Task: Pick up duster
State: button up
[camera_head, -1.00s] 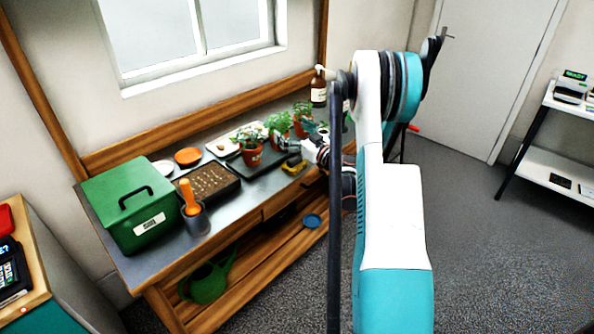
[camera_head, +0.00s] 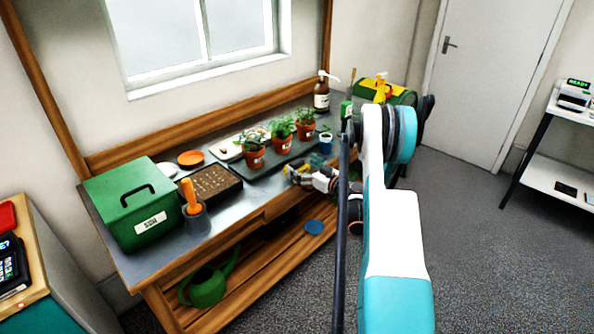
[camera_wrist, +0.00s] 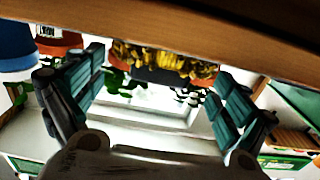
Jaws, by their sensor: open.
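A yellow, rough-textured thing that looks like the duster (camera_wrist: 165,60) shows in the wrist view, between and beyond my fingertips, near the wooden bench edge. Its lower part looks dark or reddish, and its full shape is unclear. My gripper (camera_wrist: 158,72) is open, with a dark teal finger on each side and a gap to the yellow thing. In the head view my gripper (camera_head: 297,176) is low at the bench's front edge, in front of the potted plants. There it hides most of the yellow thing.
A green watering can (camera_head: 205,288) stands below.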

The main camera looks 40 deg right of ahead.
jog(key=w, duration=0.1)
jog(key=w+b, duration=0.1)
jog(key=w, duration=0.1)
jog(key=w+b, duration=0.1)
jog(key=w, duration=0.1)
jog(key=shift+a+f, duration=0.1)
jog(key=shift+a, duration=0.2)
jog(key=shift+w, duration=0.4)
jog(key=c, duration=1.2)
jog(key=shift+c, duration=0.3)
jog(key=shift+r, duration=0.2)
notch_tip(320, 180, up, 20)
jog(key=p, duration=0.6)
jog(key=o, duration=0.6)
jog(key=shift+f, duration=0.1)
jog(key=c, duration=0.4)
